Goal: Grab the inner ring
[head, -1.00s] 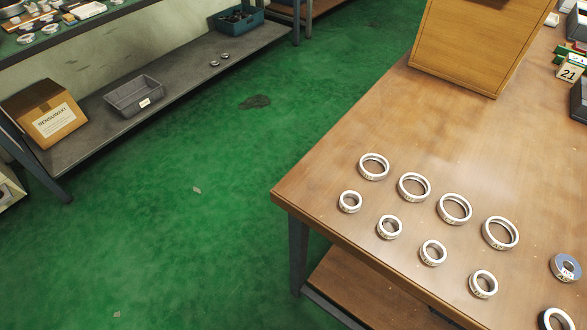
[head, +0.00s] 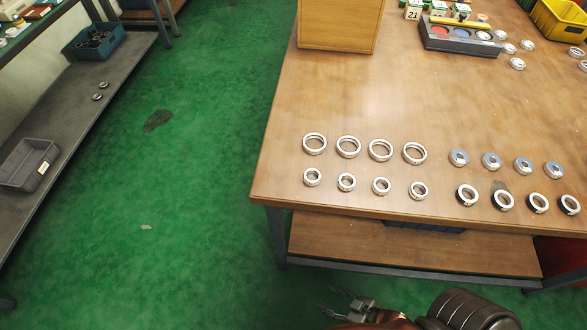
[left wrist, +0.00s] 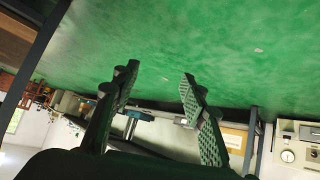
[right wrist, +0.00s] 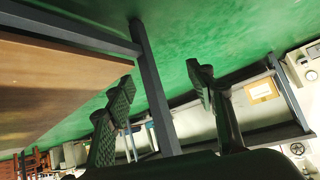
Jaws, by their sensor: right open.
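On the wooden table in the head view, a front row of small silver rings, probably the inner rings (head: 312,185), lies flat at the left. A row of larger silver rings (head: 348,156) lies behind it. My right gripper (head: 335,303) is low at the bottom of the head view, in front of the table and apart from all rings. The right wrist view shows its fingers (right wrist: 160,76) apart with nothing between them. My left gripper (left wrist: 160,75) shows only in the left wrist view, open and empty above the floor. Neither wrist view shows a ring.
The table edge (head: 400,217) lies between my right gripper and the rings. Blue-faced rings (head: 491,161) and dark-sided rings (head: 503,201) lie to the right. A wooden box (head: 340,25) and a dark tray (head: 460,38) stand behind. Mid-table is clear; green floor is at left.

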